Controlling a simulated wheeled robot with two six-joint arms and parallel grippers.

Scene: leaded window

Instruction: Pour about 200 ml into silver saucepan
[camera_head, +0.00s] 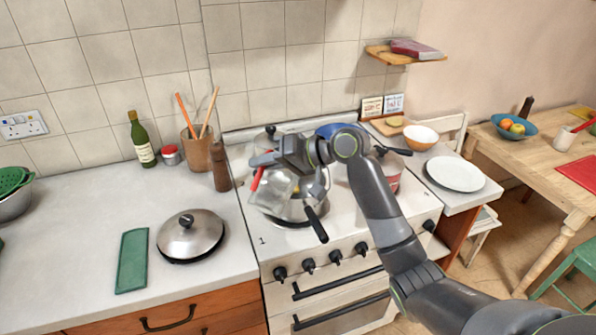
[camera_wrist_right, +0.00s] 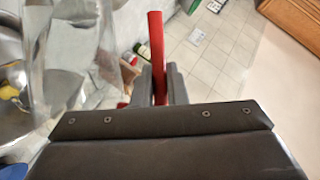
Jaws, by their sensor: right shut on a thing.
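My right gripper (camera_head: 262,160) is shut on the red handle (camera_head: 257,179) of a clear jug (camera_head: 274,193). In the right wrist view the red handle (camera_wrist_right: 157,50) stands between the fingers (camera_wrist_right: 158,80), with the clear jug wall (camera_wrist_right: 85,55) at left. The jug is over or just in front of the silver saucepan (camera_head: 298,212) on the stove, whose black handle (camera_head: 317,225) points toward the front. The jug and my arm hide much of the pan. I cannot make out the liquid level or any stream. My left gripper is not in view.
Other pots stand at the back of the stove (camera_head: 240,225), with a red pot (camera_head: 388,172) at right, behind my arm. A brown pepper mill (camera_head: 220,168) stands near the jug.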

